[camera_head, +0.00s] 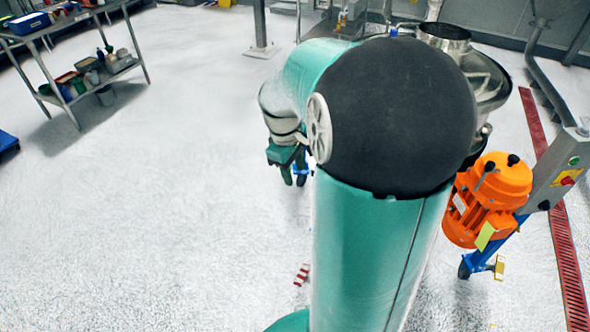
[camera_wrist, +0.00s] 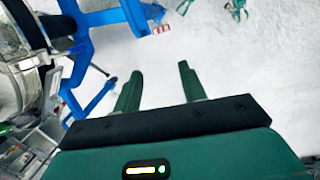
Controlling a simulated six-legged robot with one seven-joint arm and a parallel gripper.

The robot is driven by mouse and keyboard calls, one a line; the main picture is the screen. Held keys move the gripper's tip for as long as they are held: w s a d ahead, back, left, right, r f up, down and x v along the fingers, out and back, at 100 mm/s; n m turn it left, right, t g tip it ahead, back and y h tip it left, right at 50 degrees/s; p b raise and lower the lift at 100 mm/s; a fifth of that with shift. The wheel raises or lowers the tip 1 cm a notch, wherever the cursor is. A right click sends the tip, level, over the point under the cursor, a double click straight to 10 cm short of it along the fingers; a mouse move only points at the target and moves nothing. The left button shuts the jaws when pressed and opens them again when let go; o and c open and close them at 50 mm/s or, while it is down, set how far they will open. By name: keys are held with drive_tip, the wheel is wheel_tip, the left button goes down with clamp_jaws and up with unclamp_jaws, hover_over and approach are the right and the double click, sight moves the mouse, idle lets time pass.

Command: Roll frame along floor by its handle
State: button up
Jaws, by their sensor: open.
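The blue wheeled frame (camera_head: 493,252) stands at the right in the head view, mostly hidden behind my arm. It carries an orange motor (camera_head: 490,200) and a steel sifter (camera_head: 480,75). In the wrist view, blue bars of the frame (camera_wrist: 88,45) fill the upper left. I cannot tell which bar is the handle. My gripper (camera_head: 289,172) is left of the arm's black joint in the head view. In the wrist view, my gripper (camera_wrist: 159,82) is open, with its two green fingers apart and nothing between them. The blue bars lie left of and beyond the fingers, apart from them.
A grey control box (camera_head: 560,175) stands at the right beside the motor. A red floor grate (camera_head: 565,250) runs along the right. A metal table (camera_head: 75,60) with tubs and bottles stands at the upper left. The pale floor at the left and centre is clear.

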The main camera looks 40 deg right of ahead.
drive_tip(key=s+d+f+n+y, duration=0.1)
drive_tip(key=s+d+f+y, duration=0.1)
drive_tip(key=d+f, duration=0.5)
drive_tip(key=s+d+f+y, duration=0.1)
drive_tip(key=s+d+f, duration=0.25)
drive_tip(key=d, duration=0.55)
drive_tip(key=a+f, duration=0.1)
drive_tip(key=f, duration=0.3)
drive_tip(key=a+f, duration=0.1)
drive_tip(key=f, duration=0.9)
drive_tip(key=shift+s+a, duration=0.15)
drive_tip(key=shift+a, duration=0.25)
clamp_jaws()
